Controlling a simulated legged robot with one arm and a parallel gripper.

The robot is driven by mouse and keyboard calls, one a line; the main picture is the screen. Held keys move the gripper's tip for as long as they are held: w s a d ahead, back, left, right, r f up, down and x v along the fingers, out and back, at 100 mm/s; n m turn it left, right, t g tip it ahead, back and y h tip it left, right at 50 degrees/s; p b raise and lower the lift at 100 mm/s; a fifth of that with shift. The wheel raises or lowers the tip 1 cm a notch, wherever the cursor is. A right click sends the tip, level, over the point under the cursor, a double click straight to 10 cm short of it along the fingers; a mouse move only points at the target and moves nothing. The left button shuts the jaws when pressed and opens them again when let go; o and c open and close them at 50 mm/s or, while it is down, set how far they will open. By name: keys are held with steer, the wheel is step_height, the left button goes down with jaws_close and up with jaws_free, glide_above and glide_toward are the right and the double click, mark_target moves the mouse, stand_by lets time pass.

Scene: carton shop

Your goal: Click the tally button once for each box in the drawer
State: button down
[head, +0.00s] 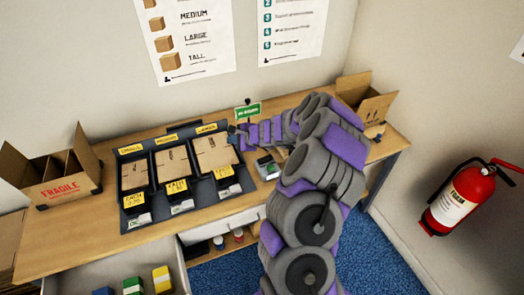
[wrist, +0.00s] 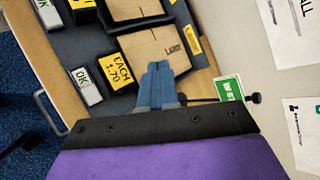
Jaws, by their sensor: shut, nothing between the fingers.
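An open white drawer (head: 75,277) shows at the bottom left of the head view. Several small boxes show in it: a blue one (head: 103,292), a green and yellow one (head: 133,286) and a yellow one (head: 162,279). The frame edge cuts the drawer off. In the head view my gripper (head: 235,129) is at the tray's back right.
A dark tray (head: 152,215) holds flat cartons, with yellow price tags and OK labels. A green sign (head: 248,112) stands close to my gripper. Open cardboard boxes stand at the table's left (head: 68,178) and right (head: 366,103). A fire extinguisher (head: 459,198) hangs on the right wall.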

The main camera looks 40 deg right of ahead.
steer(key=a+r+n+y, duration=0.2)
steer(key=a+r+n, duration=0.2)
steer(key=a+r, duration=0.45)
steer(key=s+a+r+n+g+y, duration=0.25)
steer(key=s+a+r+n, duration=0.2)
steer(key=s+a, duration=0.4)
steer(key=s+a+r+n+g+y, duration=0.1)
steer(key=s+a+r+n+g, duration=0.4)
steer(key=a, duration=0.7)
steer(key=s+a+f+n+h, duration=0.15)
steer(key=s+n, duration=0.25)
steer(key=s, duration=0.6)
steer(key=s+d+n+g+h, duration=0.2)
steer(key=s+d+h, duration=0.1)
steer(key=s, duration=0.8)
steer(key=s+d+n+g+h, duration=0.2)
steer(key=s+d+h, duration=0.2)
steer(key=s, duration=0.8)
steer(key=shift+s+d+f+h, duration=0.3)
steer(key=shift+d+f, duration=0.15)
steer(key=shift+d, duration=0.35)
steer(key=shift+w+g, duration=0.15)
steer(key=shift+g, duration=0.1)
